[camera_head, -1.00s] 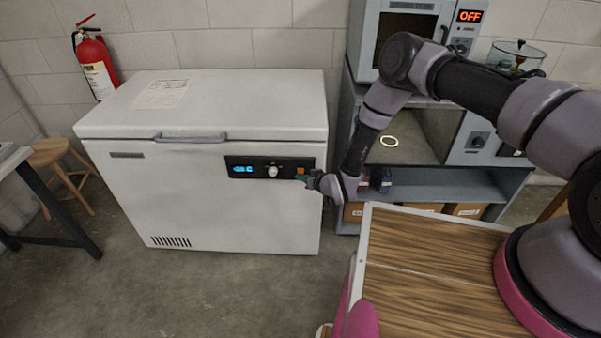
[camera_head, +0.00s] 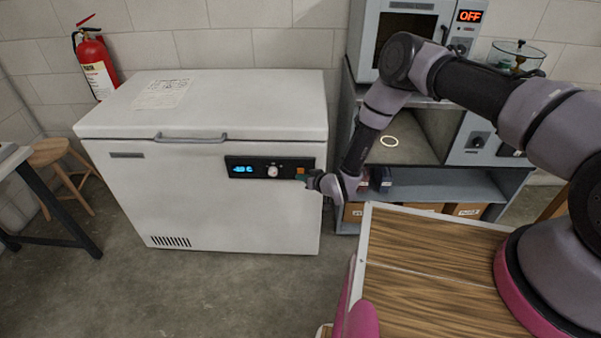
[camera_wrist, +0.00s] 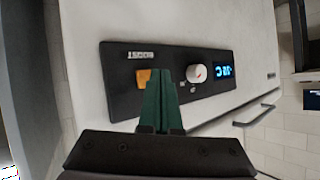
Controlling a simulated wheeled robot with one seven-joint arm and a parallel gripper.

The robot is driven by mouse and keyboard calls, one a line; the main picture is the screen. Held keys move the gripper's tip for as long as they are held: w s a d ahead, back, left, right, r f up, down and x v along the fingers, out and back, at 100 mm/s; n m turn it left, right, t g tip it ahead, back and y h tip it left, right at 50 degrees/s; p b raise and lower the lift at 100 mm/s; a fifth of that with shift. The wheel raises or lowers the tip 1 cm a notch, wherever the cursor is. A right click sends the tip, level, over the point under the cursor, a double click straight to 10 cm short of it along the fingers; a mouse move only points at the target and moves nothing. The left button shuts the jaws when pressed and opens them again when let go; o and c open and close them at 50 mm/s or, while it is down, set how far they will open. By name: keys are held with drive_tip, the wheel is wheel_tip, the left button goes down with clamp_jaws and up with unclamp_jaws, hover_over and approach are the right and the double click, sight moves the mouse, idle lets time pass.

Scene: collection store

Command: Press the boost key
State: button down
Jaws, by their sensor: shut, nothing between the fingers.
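The boost key is an orange square key (camera_wrist: 143,77) under a "BOOST" label on the black control panel (camera_wrist: 118,88) of the white chest freezer (camera_head: 200,115). In the head view the orange key (camera_head: 300,171) shows at the panel's right end. My gripper (camera_wrist: 158,73) is shut and empty. Its green fingertips are at the panel, just beside the key in the wrist view, covering part of its right side. I cannot tell whether they touch the key or the panel. In the head view my gripper (camera_head: 304,178) is at the panel's right end.
A white knob (camera_wrist: 196,73) and a lit blue display (camera_wrist: 223,70) share the panel. The freezer lid is shut, with a handle (camera_head: 190,138). A grey shelf unit (camera_head: 440,178) stands right of the freezer. A wooden-topped surface (camera_head: 430,260) is in front.

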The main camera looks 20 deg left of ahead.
drive_tip(key=shift+w, duration=0.1)
idle(0.5)
drive_tip(key=shift+w, duration=0.3)
drive_tip(key=shift+w+a, duration=0.2)
drive_tip(key=shift+w, duration=0.3)
idle(0.8)
drive_tip(key=shift+s, duration=0.1)
drive_tip(key=shift+s+d, duration=0.2)
drive_tip(key=shift+s, duration=0.6)
drive_tip(key=shift+s, duration=0.1)
drive_tip(key=shift+s+d, duration=0.2)
drive_tip(key=shift+s, duration=0.55)
drive_tip(key=shift+s+d, duration=0.2)
drive_tip(key=shift+s, duration=0.6)
drive_tip(key=shift+s+d, duration=0.2)
drive_tip(key=shift+s, duration=0.55)
drive_tip(key=shift+d, duration=0.1)
